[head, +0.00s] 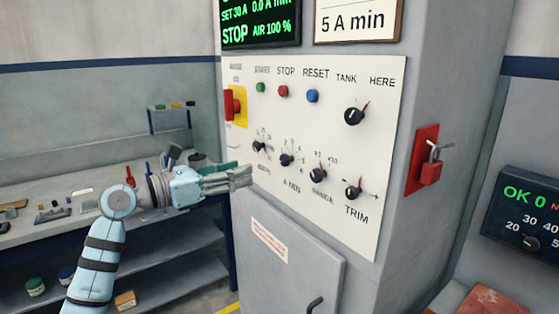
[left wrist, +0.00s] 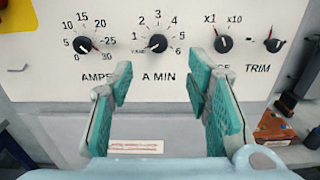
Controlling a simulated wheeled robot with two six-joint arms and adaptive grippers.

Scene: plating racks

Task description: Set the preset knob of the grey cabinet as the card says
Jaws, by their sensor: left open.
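The grey cabinet (head: 385,75) has a pale control panel (head: 390,100). The A MIN knob (left wrist: 157,43) is black, with a scale from 0 to 6; its pointer seems to point lower left, near 0. It also shows in the head view (head: 286,160). The card (head: 357,20) above the panel reads "5 A min". My left gripper (left wrist: 160,82) is open and empty, its fingers spread below and to either side of the A MIN knob in the wrist view, apart from it. In the head view my left gripper (head: 245,176) is in front of the panel's lower left. My right gripper is not in view.
The AMPS knob (left wrist: 82,45) and RANGE knob (left wrist: 223,44) flank the A MIN knob. A TRIM knob (head: 353,193), a TANK knob (head: 354,116), coloured buttons and a red switch (head: 232,104) share the panel. A red padlock (head: 431,173) hangs on the cabinet's right side.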

